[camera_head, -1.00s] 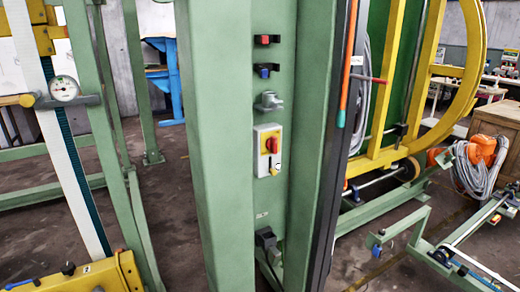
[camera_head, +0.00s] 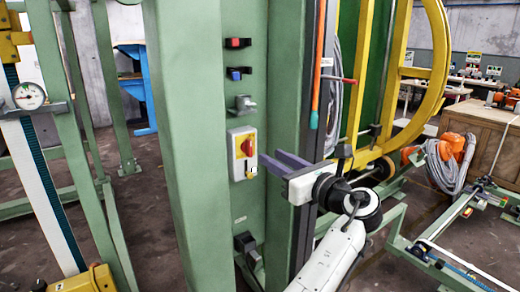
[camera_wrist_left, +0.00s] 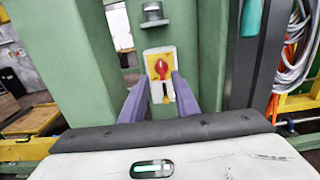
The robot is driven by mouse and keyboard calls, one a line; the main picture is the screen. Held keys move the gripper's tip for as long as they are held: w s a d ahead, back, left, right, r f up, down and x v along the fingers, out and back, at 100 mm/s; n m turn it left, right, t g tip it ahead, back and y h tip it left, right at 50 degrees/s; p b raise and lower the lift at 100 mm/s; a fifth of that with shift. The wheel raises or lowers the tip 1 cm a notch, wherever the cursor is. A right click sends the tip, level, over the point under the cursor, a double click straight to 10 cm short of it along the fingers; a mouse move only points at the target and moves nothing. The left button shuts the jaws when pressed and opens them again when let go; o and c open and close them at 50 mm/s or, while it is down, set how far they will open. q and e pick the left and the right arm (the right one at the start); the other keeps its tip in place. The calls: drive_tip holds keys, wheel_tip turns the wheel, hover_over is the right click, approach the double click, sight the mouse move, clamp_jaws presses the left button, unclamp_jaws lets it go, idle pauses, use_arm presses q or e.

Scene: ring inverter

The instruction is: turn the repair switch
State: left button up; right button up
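The repair switch is a red rotary knob (camera_head: 247,147) on a yellow plate of a small light-grey box (camera_head: 234,165), fixed to the green machine column. A yellow and black piece (camera_head: 252,172) sits below the knob. The knob also shows in the left wrist view (camera_wrist_left: 161,69), ahead between the fingers. My left gripper (camera_head: 271,160) is just right of the switch box in the head view, its two purple fingers spread, empty and apart from the knob. The fingers also flank the switch box in the left wrist view (camera_wrist_left: 159,84). My right gripper is not in view.
Red (camera_head: 238,43) and blue (camera_head: 239,73) pieces and a grey fitting (camera_head: 242,104) are mounted above the switch. A black connector (camera_head: 246,246) is below. A green column (camera_head: 178,150) stands left of the recess, and an orange rod (camera_head: 318,65) hangs at right.

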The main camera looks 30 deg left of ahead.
sight(251, 146)
use_arm(q)
drive_tip(key=b+x, duration=0.4)
drive_tip(key=x, duration=0.4)
drive_tip(key=shift+w+a+f, duration=0.15)
drive_tip(key=shift+a+f, duration=0.05)
drive_tip(key=shift+a, duration=0.05)
drive_tip(key=shift+w+a+r+b, duration=0.1)
drive_tip(key=shift+w+a+b, duration=0.1)
drive_tip(key=shift+a+b, duration=0.2)
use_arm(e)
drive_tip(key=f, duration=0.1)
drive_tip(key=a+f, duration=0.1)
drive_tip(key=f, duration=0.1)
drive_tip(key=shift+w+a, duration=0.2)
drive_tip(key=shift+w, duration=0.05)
use_arm(q)
clamp_jaws()
